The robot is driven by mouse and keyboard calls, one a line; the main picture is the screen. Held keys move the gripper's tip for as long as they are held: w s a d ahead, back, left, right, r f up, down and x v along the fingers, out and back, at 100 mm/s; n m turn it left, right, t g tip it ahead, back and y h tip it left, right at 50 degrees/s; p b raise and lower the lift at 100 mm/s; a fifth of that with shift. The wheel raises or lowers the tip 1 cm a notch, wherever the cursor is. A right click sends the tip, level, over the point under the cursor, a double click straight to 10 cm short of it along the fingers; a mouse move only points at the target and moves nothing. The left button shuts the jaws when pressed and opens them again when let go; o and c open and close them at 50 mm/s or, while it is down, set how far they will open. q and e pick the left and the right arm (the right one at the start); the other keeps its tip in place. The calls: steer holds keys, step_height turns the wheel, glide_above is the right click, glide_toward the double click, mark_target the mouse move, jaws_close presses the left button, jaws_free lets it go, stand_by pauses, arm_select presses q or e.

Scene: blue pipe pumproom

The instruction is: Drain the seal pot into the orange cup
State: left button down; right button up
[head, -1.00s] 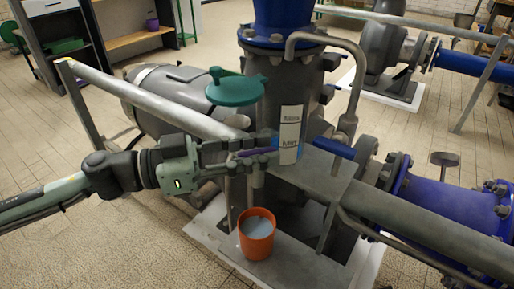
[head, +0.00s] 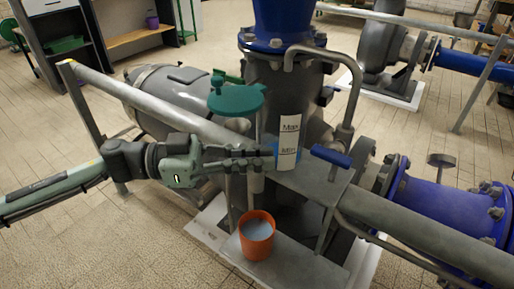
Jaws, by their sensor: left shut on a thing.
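The orange cup (head: 256,236) stands upright on the grey base plate, with pale liquid inside. A short grey spout (head: 256,182) points down above it. A white level label (head: 289,142) marked Max and Min stands beside the spout, with a strip of blue at its left edge; I take this to be the seal pot's level gauge. My left gripper (head: 262,159) is shut at the top of the spout, left of the label, seemingly on the drain handle, which its fingers mostly hide. My right gripper is not in view.
A green round lid or wheel (head: 236,99) sits just above my left gripper. A grey rail (head: 150,98) runs behind my arm. A blue lever (head: 331,156) and thick pipes (head: 430,222) are to the right. The tiled floor at front left is clear.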

arm_select(q)
steer(key=m+g+p, duration=0.1)
steer(key=g, duration=0.2)
steer(key=shift+w+r+m, duration=0.1)
steer(key=shift+r+m, duration=0.05)
steer(key=shift+m, duration=0.25)
steer(key=m+g, duration=0.1)
steer(key=g, duration=0.1)
steer(key=shift+m+g+y, duration=0.3)
steer(key=shift+m+y, duration=0.1)
steer(key=shift+d+m+g, duration=0.1)
steer(key=shift+m+g, duration=0.2)
steer(key=shift+g, duration=0.2)
steer(key=shift+f+m+g+y+b, duration=0.2)
steer(key=shift+m+g+y+b, duration=0.45)
steer(key=shift+g, duration=0.35)
steer(key=shift+m+g+y+b, duration=0.35)
steer(key=shift+m+g+y, duration=0.4)
steer(key=shift+m+g, duration=0.45)
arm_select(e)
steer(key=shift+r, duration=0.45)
arm_select(q)
steer(key=c, duration=1.6)
jaws_free()
